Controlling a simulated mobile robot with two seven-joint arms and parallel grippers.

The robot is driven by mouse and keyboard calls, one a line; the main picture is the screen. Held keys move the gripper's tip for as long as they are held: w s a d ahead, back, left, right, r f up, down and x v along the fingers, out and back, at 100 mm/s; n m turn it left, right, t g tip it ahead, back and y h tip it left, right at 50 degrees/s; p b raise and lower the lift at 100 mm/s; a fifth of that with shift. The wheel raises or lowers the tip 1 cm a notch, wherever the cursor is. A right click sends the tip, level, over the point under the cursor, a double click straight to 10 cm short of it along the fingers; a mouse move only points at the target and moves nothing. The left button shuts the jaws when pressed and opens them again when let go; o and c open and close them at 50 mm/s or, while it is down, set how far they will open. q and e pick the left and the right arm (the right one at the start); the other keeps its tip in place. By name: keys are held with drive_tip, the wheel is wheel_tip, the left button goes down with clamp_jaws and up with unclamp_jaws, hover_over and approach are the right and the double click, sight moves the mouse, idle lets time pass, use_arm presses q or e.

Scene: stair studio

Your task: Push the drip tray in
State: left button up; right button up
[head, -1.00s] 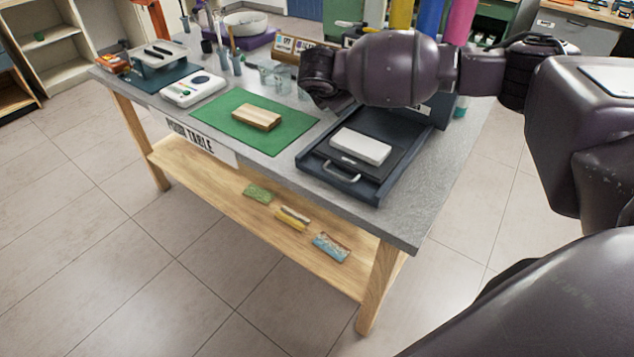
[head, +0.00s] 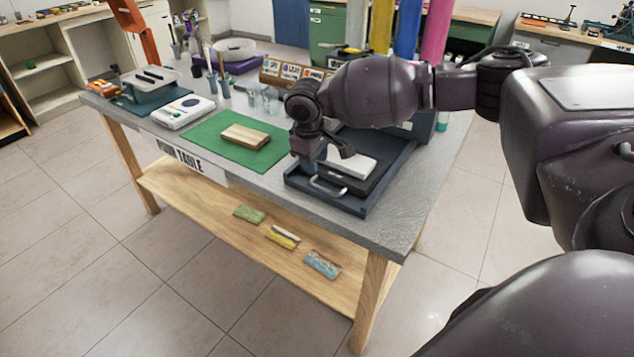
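The drip tray (head: 362,207) is a dark blue-grey tray with a light bar handle (head: 327,188) on its front. It extends from a dark housing (head: 421,125) at the right end of the work table. A white block (head: 362,167) lies in the tray, partly hidden by my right gripper. My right gripper (head: 328,164) is over the tray's front left part, just behind and above the handle. Its fingers look spread, with nothing visible between them. Whether it touches the tray I cannot tell. My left gripper is not in view.
The grey table (head: 400,225) has a green mat (head: 209,133) with a wooden block (head: 246,136) left of the tray. Clear cups (head: 262,100) stand behind. A white device (head: 184,112) sits farther left. The floor in front is clear.

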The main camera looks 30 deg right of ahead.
sight(318, 186)
drive_tip(key=f, duration=0.2)
drive_tip(key=f+b, duration=0.1)
drive_tip(key=f, duration=0.1)
drive_tip(key=d+f, duration=0.1)
drive_tip(key=f, duration=0.2)
drive_tip(key=shift+w, duration=0.25)
drive_tip(key=shift+d+f, duration=0.15)
drive_tip(key=shift+f, duration=0.3)
